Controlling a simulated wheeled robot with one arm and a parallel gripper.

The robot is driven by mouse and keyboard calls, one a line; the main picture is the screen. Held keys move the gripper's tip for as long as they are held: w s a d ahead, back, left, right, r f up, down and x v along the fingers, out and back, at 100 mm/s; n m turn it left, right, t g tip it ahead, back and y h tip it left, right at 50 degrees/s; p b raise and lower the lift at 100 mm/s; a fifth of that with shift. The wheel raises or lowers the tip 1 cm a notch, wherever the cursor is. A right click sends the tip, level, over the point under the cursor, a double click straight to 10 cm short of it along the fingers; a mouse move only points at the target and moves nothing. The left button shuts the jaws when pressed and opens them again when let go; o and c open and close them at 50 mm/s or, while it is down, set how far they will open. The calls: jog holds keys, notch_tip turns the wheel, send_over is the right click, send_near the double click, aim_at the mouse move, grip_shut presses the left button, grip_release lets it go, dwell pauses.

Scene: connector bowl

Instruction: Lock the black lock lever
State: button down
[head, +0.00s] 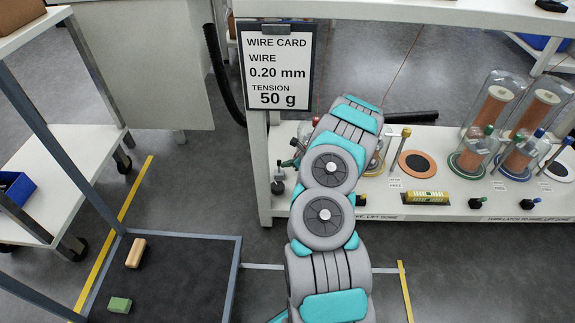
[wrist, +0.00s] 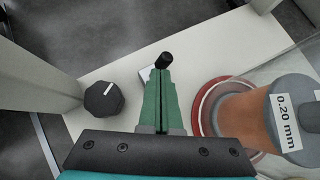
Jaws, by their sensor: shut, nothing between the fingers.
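In the wrist view my gripper (wrist: 160,76) has its green fingers shut with nothing between them. A small black cylindrical lever end (wrist: 164,58) shows just beyond the fingertips, above a pale base mostly hidden by the fingers. I cannot tell whether the fingertips touch it. A black knob (wrist: 103,99) with a white mark stands to the left of the fingers. To the right is a copper-coloured spool (wrist: 248,117) labelled 0.20 mm, under a clear dome, with a red ring at its base.
A white post (wrist: 40,58) stands close on the left in the wrist view. A wire card (head: 277,67) reads 0.20 mm, 50 g.

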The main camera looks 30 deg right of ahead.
jog(key=shift+r+p, duration=0.45)
jog(key=shift+r, duration=0.4)
